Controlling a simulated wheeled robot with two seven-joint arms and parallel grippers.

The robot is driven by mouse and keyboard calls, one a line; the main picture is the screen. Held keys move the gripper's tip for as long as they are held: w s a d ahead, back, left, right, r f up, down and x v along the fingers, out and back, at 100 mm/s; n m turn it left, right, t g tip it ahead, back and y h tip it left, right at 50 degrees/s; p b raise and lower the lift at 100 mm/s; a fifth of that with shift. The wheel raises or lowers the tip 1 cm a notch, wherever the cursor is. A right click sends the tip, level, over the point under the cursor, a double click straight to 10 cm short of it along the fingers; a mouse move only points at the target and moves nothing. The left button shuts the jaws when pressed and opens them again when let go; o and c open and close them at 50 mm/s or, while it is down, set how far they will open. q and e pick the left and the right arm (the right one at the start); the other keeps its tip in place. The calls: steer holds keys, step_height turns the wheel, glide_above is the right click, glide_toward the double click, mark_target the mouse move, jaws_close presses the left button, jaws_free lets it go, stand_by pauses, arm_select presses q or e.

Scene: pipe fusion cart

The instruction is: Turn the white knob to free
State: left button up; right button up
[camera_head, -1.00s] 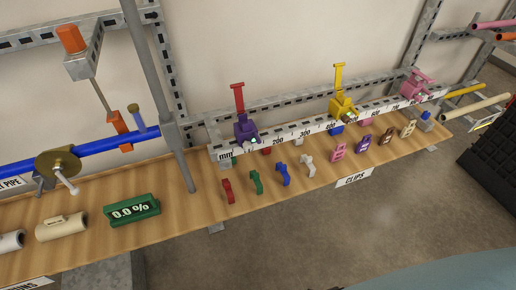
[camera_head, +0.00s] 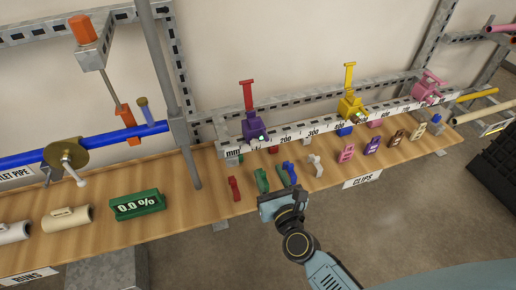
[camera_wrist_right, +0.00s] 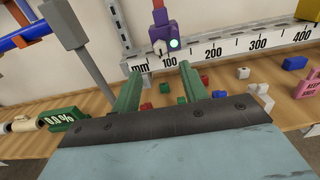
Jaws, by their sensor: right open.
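A small white knob (camera_wrist_right: 158,46) shows on the front of the purple clamp (camera_wrist_right: 163,28), beside a round pale green spot, in the right wrist view. The purple clamp (camera_head: 255,127), with a red upright handle (camera_head: 247,95), sits near the zero end of the white ruler rail in the head view; the knob is too small there to read its setting. My right gripper (camera_head: 279,185) is in front of the bench's edge, below and right of the clamp. Its two green fingers (camera_wrist_right: 160,68) are apart and empty, pointing toward the clamp without touching it. My left gripper is not in view.
A ruler rail (camera_head: 300,133) carries yellow (camera_head: 350,106) and pink (camera_head: 428,88) clamps. Several coloured clips stand on the wooden bench (camera_head: 205,200) below it. A grey post (camera_head: 178,115) stands left of the clamp. A green readout box (camera_head: 137,204) shows 0.0 %.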

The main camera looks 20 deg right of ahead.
mark_target(256, 147)
steer(key=w, duration=1)
steer(key=shift+a, duration=0.15)
jaws_close()
